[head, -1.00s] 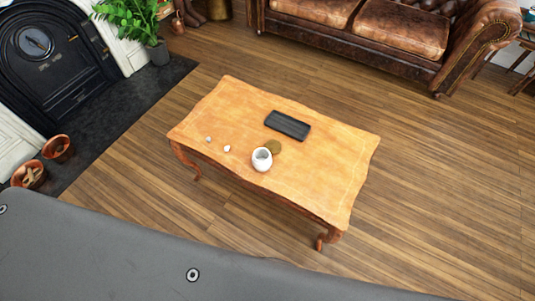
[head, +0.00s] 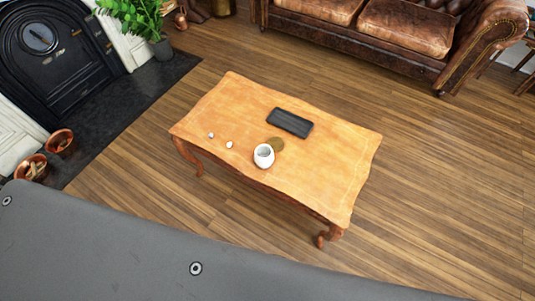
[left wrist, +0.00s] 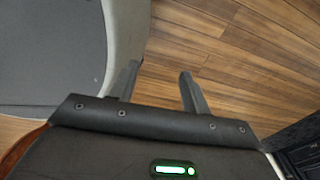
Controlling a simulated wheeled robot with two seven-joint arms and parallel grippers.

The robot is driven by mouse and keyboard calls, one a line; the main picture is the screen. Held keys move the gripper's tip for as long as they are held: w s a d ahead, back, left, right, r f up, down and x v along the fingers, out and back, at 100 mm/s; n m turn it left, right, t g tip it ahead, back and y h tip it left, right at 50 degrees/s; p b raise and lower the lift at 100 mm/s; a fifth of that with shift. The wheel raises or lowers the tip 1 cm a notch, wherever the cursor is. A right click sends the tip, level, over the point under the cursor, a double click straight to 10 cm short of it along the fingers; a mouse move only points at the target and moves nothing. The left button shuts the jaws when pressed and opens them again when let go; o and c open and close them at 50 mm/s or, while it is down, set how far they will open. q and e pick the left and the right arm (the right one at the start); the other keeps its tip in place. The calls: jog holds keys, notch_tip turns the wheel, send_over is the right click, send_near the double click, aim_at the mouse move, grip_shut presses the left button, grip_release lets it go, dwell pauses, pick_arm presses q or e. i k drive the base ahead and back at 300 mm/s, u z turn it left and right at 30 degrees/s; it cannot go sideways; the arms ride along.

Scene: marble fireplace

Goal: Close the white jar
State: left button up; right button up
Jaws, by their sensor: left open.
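The white jar (head: 264,158) stands upright and open-topped near the front edge of the wooden coffee table. A round brown disc, seemingly its lid (head: 276,144), lies just behind it to the right, partly hidden by the jar. My left gripper (left wrist: 160,80) shows only in the left wrist view, with its two fingers apart and nothing between them. It is over bare wooden floor, away from the table. My right gripper is not in view.
The coffee table (head: 320,165) also holds a black tray (head: 289,122) and two small white objects (head: 229,145) left of the jar. A leather sofa (head: 410,32) stands behind, a fireplace (head: 45,50) at left, and copper pots (head: 60,142) beside it. Floor around the table is clear.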

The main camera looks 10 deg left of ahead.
aim_at(263, 156)
jog(key=z, duration=3.6)
jog(key=k, duration=1.35)
jog(key=u, duration=1.75)
jog(key=i, duration=0.2)
jog(key=u, duration=0.05)
